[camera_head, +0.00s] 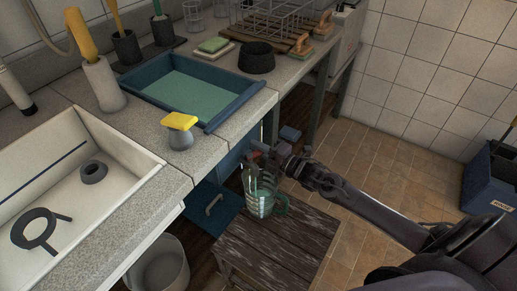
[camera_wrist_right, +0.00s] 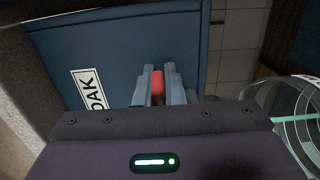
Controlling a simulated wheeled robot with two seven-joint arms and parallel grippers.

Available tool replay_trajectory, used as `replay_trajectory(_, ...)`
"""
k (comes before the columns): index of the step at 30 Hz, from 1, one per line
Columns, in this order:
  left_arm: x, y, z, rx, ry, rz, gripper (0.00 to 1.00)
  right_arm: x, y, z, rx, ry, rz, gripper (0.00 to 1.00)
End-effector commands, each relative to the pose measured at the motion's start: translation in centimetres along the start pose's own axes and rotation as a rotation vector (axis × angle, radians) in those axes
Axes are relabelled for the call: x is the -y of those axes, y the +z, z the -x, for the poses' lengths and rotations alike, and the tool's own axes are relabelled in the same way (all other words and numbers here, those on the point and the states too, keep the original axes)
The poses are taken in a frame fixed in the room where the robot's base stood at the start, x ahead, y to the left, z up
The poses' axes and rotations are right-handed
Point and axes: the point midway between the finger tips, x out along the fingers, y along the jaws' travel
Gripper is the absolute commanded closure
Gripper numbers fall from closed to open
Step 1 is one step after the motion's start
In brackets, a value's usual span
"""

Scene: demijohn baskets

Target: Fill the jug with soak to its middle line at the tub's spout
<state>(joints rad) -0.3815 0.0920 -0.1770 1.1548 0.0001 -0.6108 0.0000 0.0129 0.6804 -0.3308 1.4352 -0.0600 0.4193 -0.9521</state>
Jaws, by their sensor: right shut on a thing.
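The clear glass jug (camera_head: 251,184) stands upright on a dark wooden stool (camera_head: 285,240). Pale green liquid shows in its lower part; its marked lines are too small to tell. In the right wrist view part of the jug (camera_wrist_right: 300,120) shows at the right edge. A blue tub with a white label ending in "OAK" (camera_wrist_right: 90,90) fills the back of that view. My right gripper (camera_wrist_right: 158,85) is shut on a red handle (camera_wrist_right: 157,82) in front of the tub. In the head view the gripper (camera_head: 270,158) is just above the jug; the spout is hidden. My left gripper is not in view.
A white sink (camera_head: 130,165) is at left. A bucket (camera_head: 158,265) stands below.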

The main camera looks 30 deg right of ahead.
Motion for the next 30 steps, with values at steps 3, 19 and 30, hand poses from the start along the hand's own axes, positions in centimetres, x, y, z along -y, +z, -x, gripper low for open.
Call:
replay_trajectory(3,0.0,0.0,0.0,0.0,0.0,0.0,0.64,0.1,0.0,0.0,0.0,-0.002,-0.001,0.88)
replay_trajectory(19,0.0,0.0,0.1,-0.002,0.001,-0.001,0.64,0.1,0.1,0.8,0.003,-0.003,0.0,0.69)
replay_trajectory(30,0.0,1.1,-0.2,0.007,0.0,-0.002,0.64,0.1,0.0,6.4,0.001,-0.004,-0.002,0.69)
